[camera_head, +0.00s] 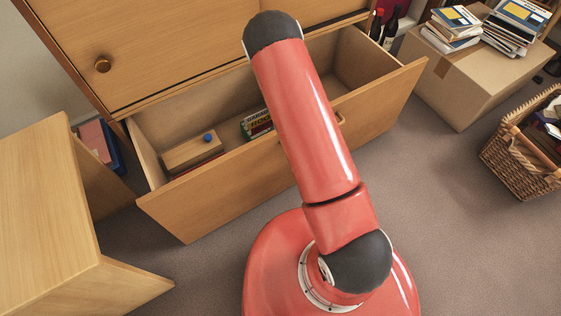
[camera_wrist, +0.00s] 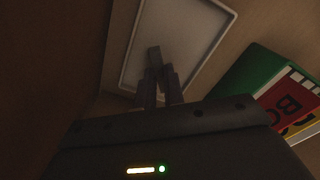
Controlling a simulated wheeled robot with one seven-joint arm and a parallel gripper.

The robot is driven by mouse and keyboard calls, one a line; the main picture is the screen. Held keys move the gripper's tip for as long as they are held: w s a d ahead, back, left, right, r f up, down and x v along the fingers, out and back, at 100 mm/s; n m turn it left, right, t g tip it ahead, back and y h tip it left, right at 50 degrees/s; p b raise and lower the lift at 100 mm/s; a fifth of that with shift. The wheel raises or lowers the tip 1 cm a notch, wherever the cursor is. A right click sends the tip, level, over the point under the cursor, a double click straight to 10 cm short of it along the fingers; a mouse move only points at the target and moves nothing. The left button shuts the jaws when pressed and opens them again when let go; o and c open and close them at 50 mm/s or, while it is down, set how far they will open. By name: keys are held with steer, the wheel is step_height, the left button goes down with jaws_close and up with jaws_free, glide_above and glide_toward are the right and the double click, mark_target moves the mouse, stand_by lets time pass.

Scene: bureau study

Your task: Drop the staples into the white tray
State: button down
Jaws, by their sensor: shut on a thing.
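In the wrist view, my gripper (camera_wrist: 158,80) is shut on a small dark grey block, which looks like the staples (camera_wrist: 154,56). The staples show over the white tray (camera_wrist: 195,35), a shallow rectangle with a raised pale rim. The view is dim, and I cannot tell how high the staples are above the tray floor or whether they touch it. In the head view my arm hides the gripper, the staples and the tray.
The open drawer (camera_head: 215,187) holds a wooden box with a blue knob (camera_head: 193,153) and a green box (camera_head: 257,124). In the wrist view a green, red and white box (camera_wrist: 262,90) lies right of the tray. A cardboard box (camera_head: 462,85) and wicker basket (camera_head: 520,160) stand right.

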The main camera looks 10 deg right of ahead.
steer(key=c, duration=1.4)
jaws_free()
steer(key=shift+r, duration=0.1)
step_height(320, 180, up, 8)
steer(key=p, duration=0.2)
